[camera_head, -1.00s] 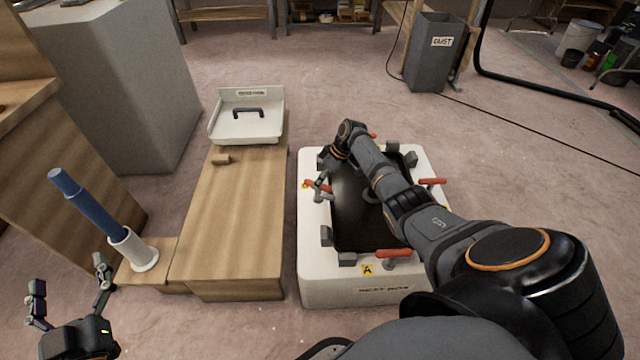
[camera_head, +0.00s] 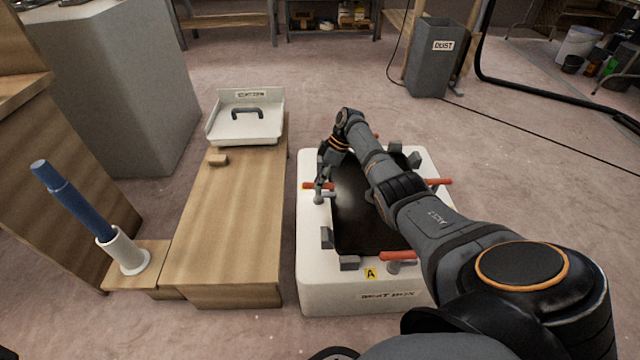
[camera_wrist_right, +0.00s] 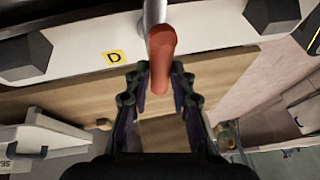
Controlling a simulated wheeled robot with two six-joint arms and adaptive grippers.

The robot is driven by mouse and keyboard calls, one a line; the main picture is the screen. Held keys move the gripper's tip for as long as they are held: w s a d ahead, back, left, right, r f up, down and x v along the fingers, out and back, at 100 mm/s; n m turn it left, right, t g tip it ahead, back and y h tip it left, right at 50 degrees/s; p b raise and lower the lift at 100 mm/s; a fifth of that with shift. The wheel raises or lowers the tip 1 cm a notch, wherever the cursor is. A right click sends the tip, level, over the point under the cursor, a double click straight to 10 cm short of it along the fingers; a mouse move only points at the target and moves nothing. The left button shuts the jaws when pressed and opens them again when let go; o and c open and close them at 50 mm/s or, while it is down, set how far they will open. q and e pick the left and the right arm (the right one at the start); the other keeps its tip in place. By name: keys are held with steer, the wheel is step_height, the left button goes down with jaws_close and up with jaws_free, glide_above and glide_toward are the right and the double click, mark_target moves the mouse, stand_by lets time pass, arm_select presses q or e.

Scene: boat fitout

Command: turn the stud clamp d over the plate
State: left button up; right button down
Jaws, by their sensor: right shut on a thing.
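The black plate (camera_head: 360,225) lies in the white heat box (camera_head: 315,285). Stud clamp d (camera_head: 311,186), with a red handle on a grey post, stands on the box's left rim. In the right wrist view its red handle (camera_wrist_right: 162,50) lies between the fingers, beside the yellow D label (camera_wrist_right: 115,56). The handle points away from the plate there, over the outer rim. My right gripper (camera_head: 322,178) reaches across the plate and is shut on this handle. Its fingers partly hide the clamp in the head view. My left gripper is out of view.
Other red-handled clamps stand on the rim, one near label A (camera_head: 398,256) and one at right (camera_head: 438,182). Grey blocks (camera_head: 327,237) edge the plate. A wooden bench (camera_head: 230,220) with a white tray (camera_head: 245,130) stands left. A blue tube (camera_head: 75,205) stands in a white holder.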

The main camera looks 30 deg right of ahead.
steer(key=shift+a+f+n+b, duration=0.15)
steer(key=shift+a+n+b, duration=0.05)
steer(key=shift+n+b, duration=0.2)
steer(key=shift+g, duration=0.3)
steer(key=c, duration=1.2)
jaws_free()
steer(key=shift+o, duration=0.2)
steer(key=shift+d, duration=0.1)
steer(key=shift+d+r, duration=0.1)
steer(key=shift+r, duration=0.25)
steer(key=v, duration=1.1)
steer(key=shift+r, duration=0.2)
